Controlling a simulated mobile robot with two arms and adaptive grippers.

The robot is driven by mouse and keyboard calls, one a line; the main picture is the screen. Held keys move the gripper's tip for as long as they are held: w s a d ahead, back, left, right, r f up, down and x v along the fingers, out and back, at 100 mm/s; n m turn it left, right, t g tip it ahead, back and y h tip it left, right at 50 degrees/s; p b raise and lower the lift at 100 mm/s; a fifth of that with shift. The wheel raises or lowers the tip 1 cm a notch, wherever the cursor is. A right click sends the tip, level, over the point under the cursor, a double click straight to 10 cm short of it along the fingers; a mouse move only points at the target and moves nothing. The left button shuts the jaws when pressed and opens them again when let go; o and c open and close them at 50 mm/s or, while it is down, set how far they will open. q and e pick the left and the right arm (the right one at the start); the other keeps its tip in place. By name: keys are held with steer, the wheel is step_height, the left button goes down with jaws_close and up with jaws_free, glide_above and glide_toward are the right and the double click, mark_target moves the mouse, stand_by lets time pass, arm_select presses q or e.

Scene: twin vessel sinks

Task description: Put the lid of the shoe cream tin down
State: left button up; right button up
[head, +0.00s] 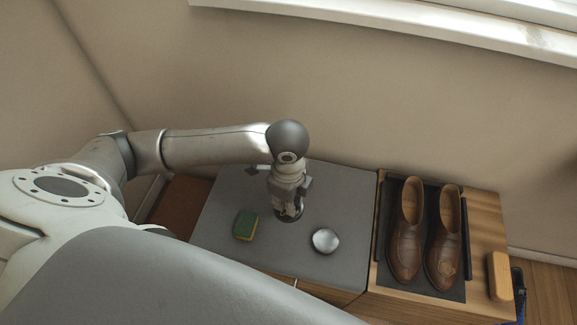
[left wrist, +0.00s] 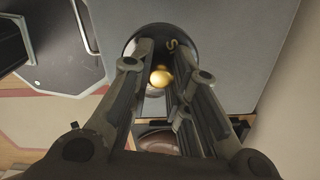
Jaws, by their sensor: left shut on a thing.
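My left gripper (head: 288,205) points down over the grey top of the cabinet. It is shut on a dark round thing (left wrist: 130,47), which I take to be the lid of the shoe cream tin. In the left wrist view the two fingers (left wrist: 160,52) stand on either side of a gold knob-like spot on it, and a pale S-shaped mark shows near the rim. The fingers hide much of it, and I cannot tell whether it touches the grey top. A round silvery thing (head: 325,240) lies to the right of the gripper; I cannot tell if it is the tin.
A green and yellow sponge (head: 245,225) lies left of the gripper on the grey top (head: 228,193). Brown shoes (head: 406,240) stand on a dark mat at the right, with a wooden-backed brush (head: 500,276) beside them. The grey top is bare toward the back right.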

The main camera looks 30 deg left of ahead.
arm_select(q)
steer(key=shift+w+a+f, duration=0.1)
steer(key=shift+w+a, duration=0.15)
steer(key=shift+a, duration=0.05)
steer(key=w+a+f+b, duration=0.1)
steer(key=w+f, duration=0.2)
steer(key=w+a+f+b, duration=0.2)
steer(key=w+f, duration=0.1)
steer(key=w, duration=0.1)
steer(key=w+a+f+b, duration=0.1)
steer(key=w+a+f, duration=0.1)
steer(key=w, duration=0.2)
steer(key=shift+w+a+f, duration=0.2)
steer(key=shift+a+f, duration=0.05)
steer(key=shift+f, duration=0.15)
steer(key=shift+w+a+f+b, duration=0.25)
steer(key=shift+w+f+b, duration=0.2)
steer(key=shift+f+b, duration=0.2)
step_height(320, 180, down, 2)
steer(key=shift+f+b, duration=0.2)
steer(key=shift+b, duration=0.2)
steer(key=shift+f, duration=0.15)
arm_select(e)
steer(key=w+r+t, duration=0.1)
steer(key=w+r, duration=0.2)
steer(key=r, duration=1.7)
steer(key=shift+w+a, duration=0.15)
steer(key=shift+w, duration=0.05)
arm_select(q)
steer(key=shift+f, duration=0.15)
